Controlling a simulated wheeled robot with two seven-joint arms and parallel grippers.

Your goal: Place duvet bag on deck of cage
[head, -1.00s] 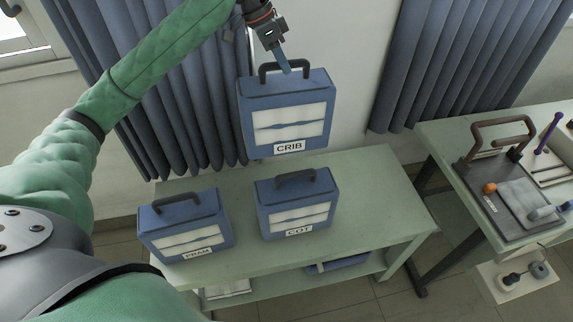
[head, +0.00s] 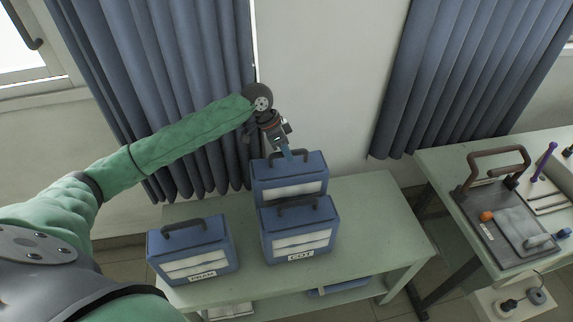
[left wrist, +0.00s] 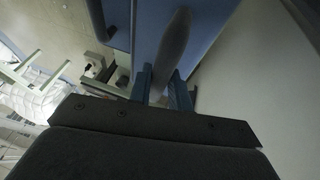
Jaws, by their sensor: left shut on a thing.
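My left gripper (head: 287,153) is shut on the dark handle of a blue duvet bag (head: 289,178), marked CRIB in the earlier view. This bag is upright behind the COT bag (head: 299,232), which hides its lower part and label. I cannot tell whether it touches the table. In the left wrist view the fingers (left wrist: 162,84) close around the handle, with the blue bag (left wrist: 200,30) beyond. The PRAM bag (head: 193,250) stands on the green table (head: 370,220) at left. My right gripper is not in view. No cage is clearly seen.
Blue curtains (head: 160,90) hang behind. The green table's right part is clear.

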